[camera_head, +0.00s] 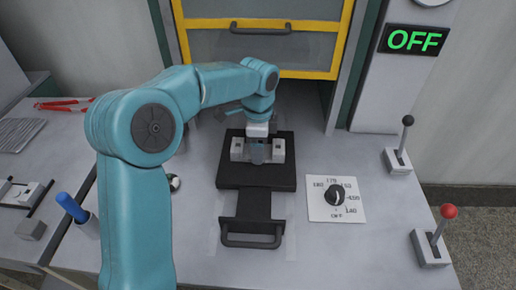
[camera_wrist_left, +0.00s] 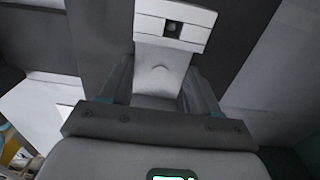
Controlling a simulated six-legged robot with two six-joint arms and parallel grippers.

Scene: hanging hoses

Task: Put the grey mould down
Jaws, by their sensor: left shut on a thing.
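The grey mould (camera_head: 277,150) is a pale grey piece with blocky ends. In the head view it is over the black tray (camera_head: 258,176), and I cannot tell whether it rests on it. My left gripper (camera_head: 257,152) points down over the mould's middle and is shut on it, hiding part of it. In the left wrist view the mould (camera_wrist_left: 172,30) shows a small dark square hole, and its narrower middle is between the fingers of my left gripper (camera_wrist_left: 160,88). My right gripper is not in view.
A yellow-framed door (camera_head: 262,73) stands behind the tray. A dial (camera_head: 335,198), a black-knobbed lever (camera_head: 399,150) and a red-knobbed lever (camera_head: 436,235) are on the right. An OFF sign (camera_head: 413,40) is lit green. Red-handled tongs (camera_head: 65,103) and a blue handle (camera_head: 72,207) are at left.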

